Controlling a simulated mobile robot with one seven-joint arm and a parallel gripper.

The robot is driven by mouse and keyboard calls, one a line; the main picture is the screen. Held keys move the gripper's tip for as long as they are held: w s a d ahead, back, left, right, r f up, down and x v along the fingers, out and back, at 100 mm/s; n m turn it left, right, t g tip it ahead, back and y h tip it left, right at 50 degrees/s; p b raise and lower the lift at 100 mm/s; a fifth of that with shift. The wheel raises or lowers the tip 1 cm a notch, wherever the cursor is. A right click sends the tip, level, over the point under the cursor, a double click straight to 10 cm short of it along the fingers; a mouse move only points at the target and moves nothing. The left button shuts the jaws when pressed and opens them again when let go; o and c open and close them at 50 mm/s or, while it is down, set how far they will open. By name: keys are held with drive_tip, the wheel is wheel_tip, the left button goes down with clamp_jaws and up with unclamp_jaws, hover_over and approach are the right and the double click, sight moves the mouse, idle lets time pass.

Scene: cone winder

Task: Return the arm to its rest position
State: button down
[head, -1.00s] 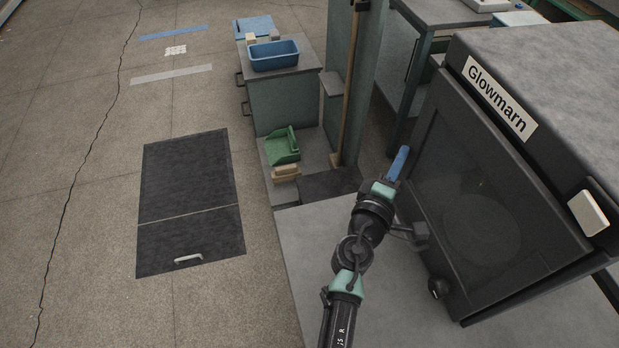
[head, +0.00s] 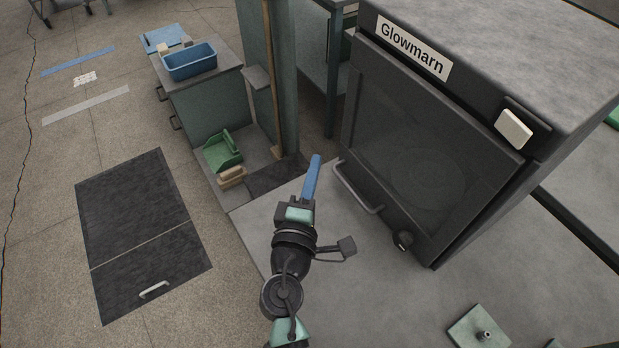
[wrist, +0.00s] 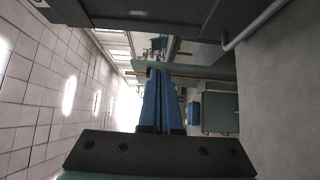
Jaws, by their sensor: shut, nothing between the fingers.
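My gripper (head: 313,178) is in front of the dark Glowmarn machine (head: 430,130), over the grey worktop, to the left of the machine's door handle (head: 358,188). Its blue fingers (wrist: 158,100) are together in the wrist view, with nothing seen between them. The gripper is apart from the handle. The machine's door looks closed.
A bench with a blue tub (head: 190,62) stands at the back left. A green dustpan (head: 223,150) and a tan block (head: 232,177) lie near its foot. A green plate (head: 479,331) lies on the worktop at the lower right. The floor at left is open, with a dark hatch (head: 135,215).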

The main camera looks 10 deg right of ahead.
drive_tip(key=shift+v, duration=0.9)
drive_tip(key=shift+a, duration=0.1)
drive_tip(key=w+a+r+m+t+p, duration=0.15)
drive_tip(key=r+m, duration=0.35)
drive_tip(key=r, duration=1.1)
drive_tip(key=w+a+r+m+t+p, duration=0.1)
drive_tip(key=w+r+m+t, duration=0.35)
drive_tip(key=r, duration=1.05)
drive_tip(key=s+a+r+m+t+y, duration=0.1)
drive_tip(key=s+a+r+y, duration=0.1)
drive_tip(key=s+r, duration=0.3)
drive_tip(key=s+a+r+m+t+y+p, duration=0.1)
drive_tip(key=s+r, duration=0.4)
drive_tip(key=r, duration=0.6)
drive_tip(key=s+a+r+m+t+y+p, duration=0.1)
drive_tip(key=s+a+r+t+y, duration=0.2)
drive_tip(key=r, duration=0.6)
drive_tip(key=shift+s+a+y, duration=0.55)
drive_tip(key=shift+s+y, duration=0.55)
drive_tip(key=shift+s, duration=0.1)
